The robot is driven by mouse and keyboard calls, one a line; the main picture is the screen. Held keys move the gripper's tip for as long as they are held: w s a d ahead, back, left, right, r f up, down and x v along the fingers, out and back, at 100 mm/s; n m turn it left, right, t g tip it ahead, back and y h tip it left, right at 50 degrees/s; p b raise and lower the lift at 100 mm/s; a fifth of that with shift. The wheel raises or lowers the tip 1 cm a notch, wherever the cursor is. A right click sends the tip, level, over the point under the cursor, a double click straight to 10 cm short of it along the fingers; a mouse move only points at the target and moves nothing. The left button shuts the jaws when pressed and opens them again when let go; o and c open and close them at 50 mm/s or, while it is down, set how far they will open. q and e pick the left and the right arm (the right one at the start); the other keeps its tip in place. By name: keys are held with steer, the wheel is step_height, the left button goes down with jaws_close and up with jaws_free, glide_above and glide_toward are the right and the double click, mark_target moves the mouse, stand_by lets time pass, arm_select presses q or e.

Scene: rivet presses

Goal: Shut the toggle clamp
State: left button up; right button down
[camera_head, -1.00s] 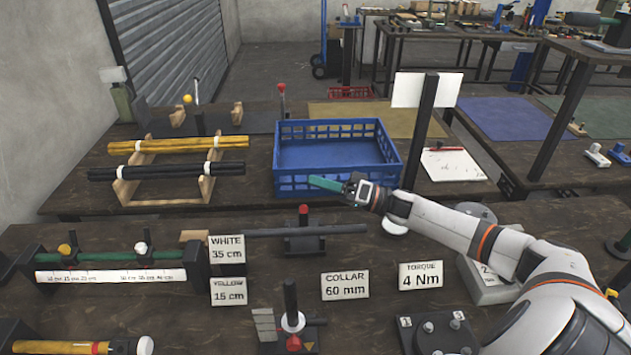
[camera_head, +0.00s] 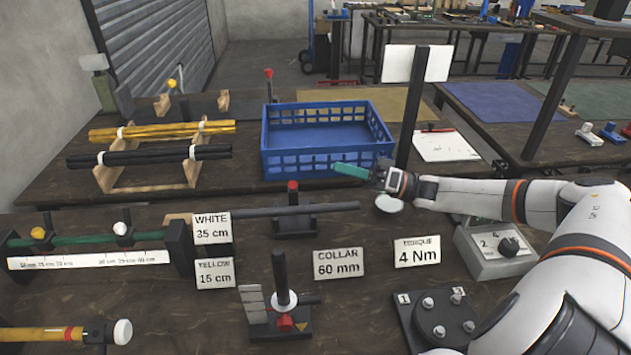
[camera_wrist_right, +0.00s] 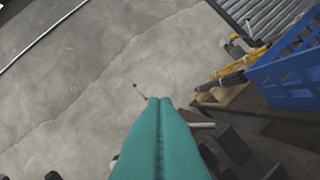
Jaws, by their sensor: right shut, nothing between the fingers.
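The toggle clamp (camera_head: 295,223) appears to be the small black fixture in the middle of the bench in the head view. Its red-tipped handle (camera_head: 293,194) stands upright. A long dark grey rod (camera_head: 335,208) lies across it. My right gripper (camera_head: 352,171) has teal fingers, shut together and empty. In the head view it points left, to the right of and above the handle, in front of the blue crate, and apart from the clamp. Its pressed-together fingers fill the lower middle of the right wrist view (camera_wrist_right: 160,140). My left gripper is not in view.
A blue crate (camera_head: 270,160) stands behind the clamp. Label cards, including the collar card (camera_head: 338,263), stand in front. A rivet press (camera_head: 281,299) with a red collar is nearer. A torque dial box (camera_head: 497,248) and bolted plate (camera_head: 402,318) sit near my right arm.

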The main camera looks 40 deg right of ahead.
mark_target(293, 185)
steer(key=shift+w+a+r, duration=0.25)
steer(key=shift+a, duration=0.05)
steer(key=p+x, duration=0.2)
steer(key=x, duration=0.7)
steer(key=shift+s+a+f, duration=0.35)
steer(key=shift+s+f, duration=0.2)
steer(key=shift+f, duration=0.25)
steer(key=shift+s+a+f, duration=0.35)
steer(key=shift+s+f, duration=0.25)
steer(key=shift+f, duration=0.25)
